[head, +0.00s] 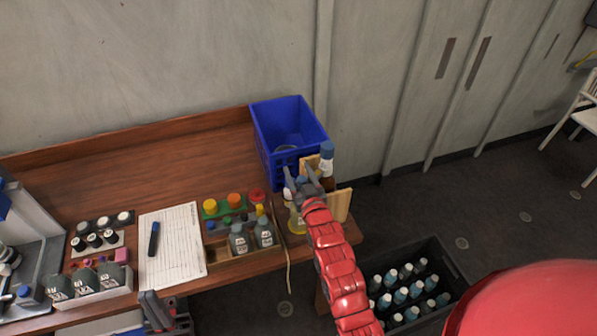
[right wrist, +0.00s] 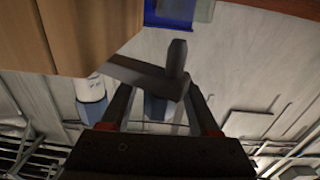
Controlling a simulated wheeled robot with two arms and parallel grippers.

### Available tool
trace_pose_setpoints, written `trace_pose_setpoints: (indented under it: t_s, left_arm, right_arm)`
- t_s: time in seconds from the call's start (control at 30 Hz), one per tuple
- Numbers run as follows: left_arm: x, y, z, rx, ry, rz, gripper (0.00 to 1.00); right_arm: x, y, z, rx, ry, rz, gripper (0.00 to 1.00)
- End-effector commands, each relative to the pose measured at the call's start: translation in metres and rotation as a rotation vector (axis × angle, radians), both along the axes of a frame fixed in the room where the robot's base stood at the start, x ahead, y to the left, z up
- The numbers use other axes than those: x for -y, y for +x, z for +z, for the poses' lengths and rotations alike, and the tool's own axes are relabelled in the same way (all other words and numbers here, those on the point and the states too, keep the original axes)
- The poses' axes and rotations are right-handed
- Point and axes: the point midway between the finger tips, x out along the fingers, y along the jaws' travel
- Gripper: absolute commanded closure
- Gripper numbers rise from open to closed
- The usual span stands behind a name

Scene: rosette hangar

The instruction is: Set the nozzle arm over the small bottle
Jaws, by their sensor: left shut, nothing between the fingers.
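My right gripper (head: 308,184) is at the right end of the bench, at the end of my red arm. In the right wrist view its fingers (right wrist: 160,100) stand apart, with a dark bar with an upright stub, apparently the nozzle arm (right wrist: 150,78), across their tips. I cannot tell if they touch it. A yellowish bottle (head: 296,221) stands just below the gripper in the head view, partly hidden. A blue-capped white bottle (head: 327,161) stands just beyond the gripper. Which one is the small bottle is unclear. My left gripper (head: 156,312) is shut and empty at the bench's front edge.
A blue crate (head: 262,142) stands behind the right gripper. Grey bottles (head: 239,240) and colored caps (head: 234,200) stand left of it. A paper sheet (head: 180,262) with a marker (head: 154,240) lies mid-bench. A dark crate (head: 447,262) of bottles is on the floor.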

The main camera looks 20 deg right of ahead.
Motion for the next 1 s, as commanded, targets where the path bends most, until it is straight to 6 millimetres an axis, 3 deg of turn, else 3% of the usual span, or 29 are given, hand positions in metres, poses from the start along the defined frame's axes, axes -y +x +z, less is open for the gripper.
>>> trace_pose_setpoints:
  t_s: [0.03,0.3,0.33,1.0]
  left_arm:
    - [0.0000,0.0000,0.0000,0.000,0.000,0.000,1.00]
    - [0.0000,0.0000,0.0000,0.000,0.000,0.000,1.00]
    - [0.0000,0.0000,0.0000,0.000,0.000,0.000,1.00]
    - [0.0000,-0.0001,0.0000,0.000,0.000,0.000,1.00]
  right_arm:
    - [0.0001,0.0000,0.0000,0.000,0.000,0.000,0.49]
    - [0.0001,-0.0002,0.0001,0.000,0.000,0.000,0.98]
    - [0.0001,-0.0002,0.0001,0.000,0.000,0.000,1.00]
    - [0.0001,-0.0002,0.0002,0.000,-0.001,0.000,1.00]
